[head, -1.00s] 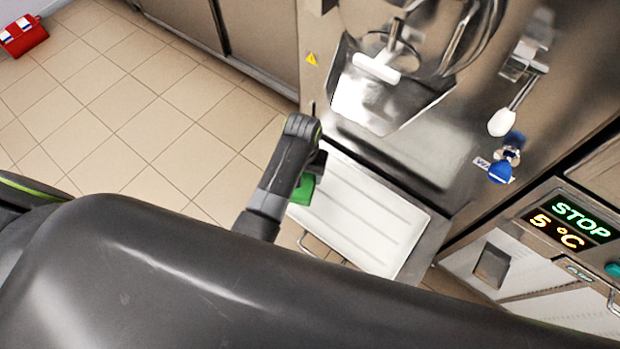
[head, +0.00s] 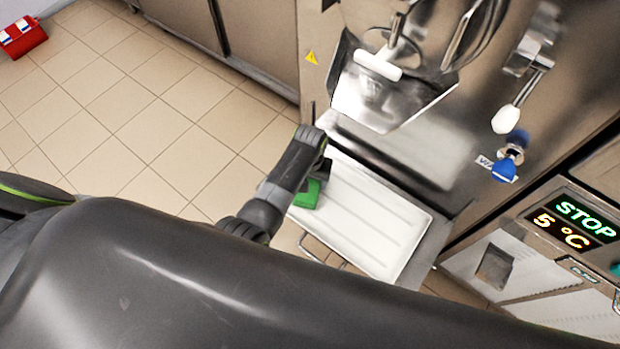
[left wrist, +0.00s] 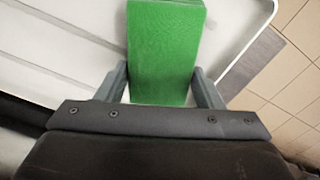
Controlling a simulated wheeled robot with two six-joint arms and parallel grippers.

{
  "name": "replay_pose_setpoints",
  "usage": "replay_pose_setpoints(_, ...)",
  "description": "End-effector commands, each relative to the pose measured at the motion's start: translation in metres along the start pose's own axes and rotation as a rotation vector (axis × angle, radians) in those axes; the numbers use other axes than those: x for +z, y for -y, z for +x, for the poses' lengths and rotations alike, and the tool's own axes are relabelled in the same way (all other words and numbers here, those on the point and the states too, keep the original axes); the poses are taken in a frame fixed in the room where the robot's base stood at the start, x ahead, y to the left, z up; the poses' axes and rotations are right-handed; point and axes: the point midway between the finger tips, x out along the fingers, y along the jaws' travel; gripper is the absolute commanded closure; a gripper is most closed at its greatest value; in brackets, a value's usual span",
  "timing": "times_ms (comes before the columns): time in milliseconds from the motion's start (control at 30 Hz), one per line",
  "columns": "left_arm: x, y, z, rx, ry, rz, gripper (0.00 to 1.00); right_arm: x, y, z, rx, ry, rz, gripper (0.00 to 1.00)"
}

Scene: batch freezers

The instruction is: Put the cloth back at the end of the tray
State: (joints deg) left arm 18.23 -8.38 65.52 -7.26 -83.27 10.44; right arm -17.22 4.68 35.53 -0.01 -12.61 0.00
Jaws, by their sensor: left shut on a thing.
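The green cloth (head: 308,193) shows at the left end of the white tray (head: 365,225) in the head view, partly hidden by my left arm. In the left wrist view, the cloth (left wrist: 165,50) is a green block between the two fingers of my left gripper (left wrist: 165,88), which is shut on it. The ribbed tray (left wrist: 60,50) lies behind it, with its rim to the right. I cannot tell whether the cloth touches the tray. In the head view my left gripper (head: 318,172) is mostly hidden under its wrist. My right gripper is not in view.
The steel machine with its chute (head: 385,95) stands above and behind the tray. A white-tipped lever (head: 506,118) and a blue knob (head: 503,170) stick out to the right. A wire handle (head: 322,250) is at the tray's front.

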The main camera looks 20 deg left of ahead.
Motion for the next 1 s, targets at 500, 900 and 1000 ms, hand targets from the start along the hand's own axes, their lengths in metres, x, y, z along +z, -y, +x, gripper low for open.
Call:
replay_pose_setpoints(500, 0.0, 0.0, 0.002, 0.0, 0.0, 0.0, 0.17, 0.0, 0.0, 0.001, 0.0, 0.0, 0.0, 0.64)
replay_pose_setpoints(900, -0.001, -0.001, -0.046, 0.002, -0.004, -0.001, 0.17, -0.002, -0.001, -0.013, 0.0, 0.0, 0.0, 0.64)
replay_pose_setpoints(1000, -0.001, -0.001, -0.068, 0.002, -0.004, -0.001, 0.17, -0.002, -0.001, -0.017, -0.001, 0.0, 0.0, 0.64)
